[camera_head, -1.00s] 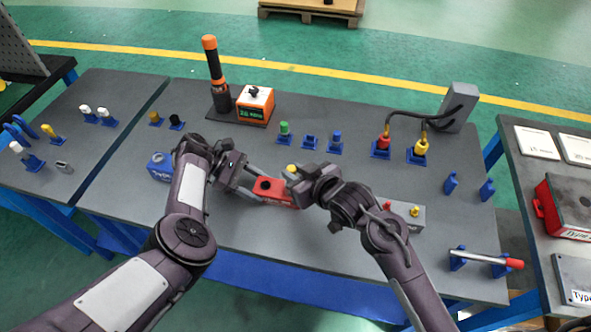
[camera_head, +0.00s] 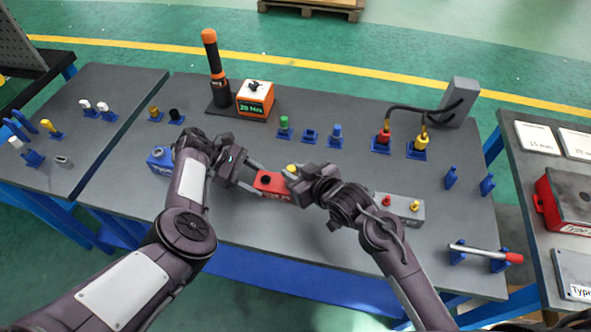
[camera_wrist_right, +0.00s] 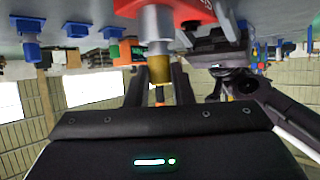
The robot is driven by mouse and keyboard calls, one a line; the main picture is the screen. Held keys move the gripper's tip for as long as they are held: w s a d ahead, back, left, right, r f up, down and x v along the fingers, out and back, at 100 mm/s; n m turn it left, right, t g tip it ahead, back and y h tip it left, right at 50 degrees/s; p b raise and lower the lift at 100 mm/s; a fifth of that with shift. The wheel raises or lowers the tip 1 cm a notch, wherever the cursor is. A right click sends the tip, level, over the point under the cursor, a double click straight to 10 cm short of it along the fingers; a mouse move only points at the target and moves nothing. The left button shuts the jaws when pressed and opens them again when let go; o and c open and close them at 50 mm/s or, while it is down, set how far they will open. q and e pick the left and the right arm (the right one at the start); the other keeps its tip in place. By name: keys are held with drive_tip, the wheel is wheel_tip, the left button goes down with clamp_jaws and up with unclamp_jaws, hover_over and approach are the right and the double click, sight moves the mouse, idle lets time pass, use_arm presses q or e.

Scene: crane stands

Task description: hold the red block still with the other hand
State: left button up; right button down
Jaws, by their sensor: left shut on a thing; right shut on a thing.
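The red block (camera_head: 270,184) lies on the grey table, near its front middle. My left gripper (camera_head: 257,180) is at the block's left side, shut on it. My right gripper (camera_head: 293,175) is at the block's right end, shut on a yellow-ended plug (camera_head: 291,168). In the right wrist view the yellow part (camera_wrist_right: 160,70) sits between my right fingers, with a grey and white shaft running up beside the red block (camera_wrist_right: 190,10). My left gripper (camera_wrist_right: 218,45) shows there against the block. Whether the plug still sits in the block cannot be told.
A blue block (camera_head: 160,162) stands left of my left gripper. A grey block (camera_head: 403,207) with red and yellow plugs lies to the right. Behind stand an orange timer box (camera_head: 255,98), small blue holders (camera_head: 310,136) and cabled plugs (camera_head: 384,138).

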drive_tip(key=shift+f, duration=0.25)
drive_tip(key=shift+f, duration=0.2)
drive_tip(key=c, duration=1.2)
unclamp_jaws()
drive_tip(key=shift+s+d, duration=0.1)
drive_tip(key=shift+v, duration=2.45)
drive_tip(key=v, duration=1.2)
